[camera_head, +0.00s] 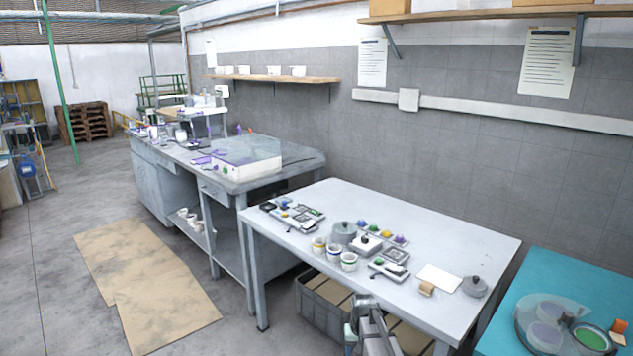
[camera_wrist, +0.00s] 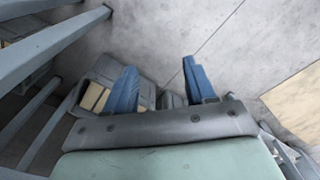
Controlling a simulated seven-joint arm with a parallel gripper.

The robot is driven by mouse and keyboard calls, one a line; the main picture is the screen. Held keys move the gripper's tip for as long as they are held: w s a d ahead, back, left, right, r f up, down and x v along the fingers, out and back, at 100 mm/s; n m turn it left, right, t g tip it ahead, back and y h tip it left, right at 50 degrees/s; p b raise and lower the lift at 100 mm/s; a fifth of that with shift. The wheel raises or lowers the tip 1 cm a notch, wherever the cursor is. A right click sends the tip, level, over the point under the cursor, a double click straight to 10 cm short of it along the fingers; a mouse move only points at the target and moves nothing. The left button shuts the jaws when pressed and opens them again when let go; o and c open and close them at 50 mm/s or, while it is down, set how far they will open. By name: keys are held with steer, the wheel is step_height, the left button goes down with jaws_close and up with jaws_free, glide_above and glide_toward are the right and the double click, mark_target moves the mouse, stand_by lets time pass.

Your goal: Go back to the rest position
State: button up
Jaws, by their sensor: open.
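My gripper (camera_wrist: 158,82) shows in the wrist view with its two blue fingers spread apart and nothing between them. Behind the fingers are bare floor and part of a grey crate (camera_wrist: 98,70). In the head view, grey parts of my arm (camera_head: 370,328) show at the bottom, in front of the white table's near edge. The fingertips cannot be made out there. The white table (camera_head: 455,240) holds a small brown block-like piece (camera_head: 427,288), a white sheet (camera_head: 438,277) and a grey lidded pot (camera_head: 474,286).
Several cups (camera_head: 348,261), small trays (camera_head: 390,268) and another grey pot (camera_head: 344,232) stand mid-table. Under the table are grey crates (camera_head: 322,305). A teal table (camera_head: 545,277) is at the right. Table legs and rails (camera_wrist: 45,45) lie left in the wrist view.

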steer(key=s+d+f+g, duration=0.2)
steer(key=s+f, duration=0.8)
steer(key=s, duration=0.2)
steer(key=s+f+g, duration=0.1)
steer(key=s+f, duration=0.3)
steer(key=s, duration=0.8)
steer(key=s+d+f+g, duration=0.1)
steer(key=s+f, duration=0.3)
steer(key=s, duration=0.9)
steer(key=s+f+g, duration=0.2)
steer(key=s+f, duration=0.2)
steer(key=s, duration=0.9)
steer(key=shift+s+d+g, duration=0.2)
steer(key=shift+d+g, duration=0.15)
steer(key=shift+g, duration=0.05)
